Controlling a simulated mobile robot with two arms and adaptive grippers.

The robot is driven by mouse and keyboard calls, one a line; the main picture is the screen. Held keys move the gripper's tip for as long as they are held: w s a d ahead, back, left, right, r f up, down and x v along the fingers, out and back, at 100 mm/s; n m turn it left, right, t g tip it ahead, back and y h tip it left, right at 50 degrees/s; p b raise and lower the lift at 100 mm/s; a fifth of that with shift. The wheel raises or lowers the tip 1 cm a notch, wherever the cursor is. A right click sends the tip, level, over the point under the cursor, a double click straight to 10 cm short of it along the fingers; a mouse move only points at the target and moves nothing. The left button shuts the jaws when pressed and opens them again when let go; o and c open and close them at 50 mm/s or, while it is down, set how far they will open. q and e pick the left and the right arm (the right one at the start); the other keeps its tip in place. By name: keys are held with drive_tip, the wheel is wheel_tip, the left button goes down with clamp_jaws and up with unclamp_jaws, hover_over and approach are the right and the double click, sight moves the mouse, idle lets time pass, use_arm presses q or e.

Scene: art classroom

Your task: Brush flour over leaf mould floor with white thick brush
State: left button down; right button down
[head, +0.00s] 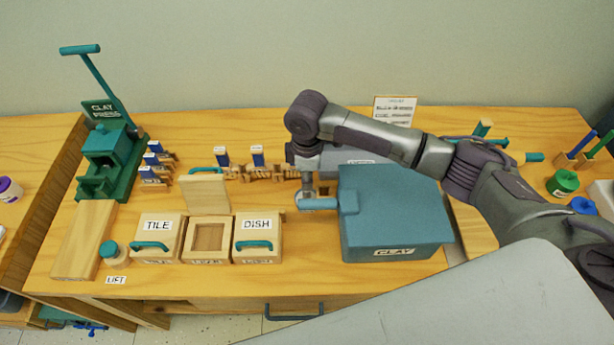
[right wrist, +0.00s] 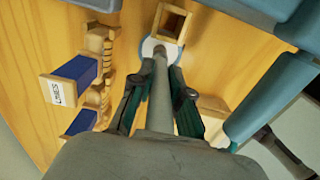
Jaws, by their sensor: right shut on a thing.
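My right gripper (head: 307,192) points down over the bench, just left of the blue clay box. In the right wrist view its two dark green fingers (right wrist: 160,100) are shut on the pale grey handle of the white thick brush (right wrist: 160,92). A pale round part shows at the handle's far end, beside a hollow wooden block (right wrist: 172,22); I cannot tell whether they touch. The leaf mould (head: 208,237) is the middle wooden box, its lid (head: 205,195) standing up behind it and its recessed floor showing. I cannot make out flour. My left gripper is out of view.
The closed TILE box (head: 157,238) and DISH box (head: 258,238) flank the mould. The large blue clay box (head: 395,215) stands right of my gripper. Blue-topped tools in wooden holders (head: 258,160) stand behind. A small jar (head: 114,252) and green press (head: 108,160) are left.

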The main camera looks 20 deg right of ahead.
drive_tip(key=shift+s+f+p, duration=0.1)
drive_tip(key=shift+f+p, duration=0.05)
drive_tip(key=shift+p, duration=0.3)
idle(1.7)
wheel_tip(320, 180, up, 7)
drive_tip(key=p, duration=0.8)
idle(0.5)
idle(0.3)
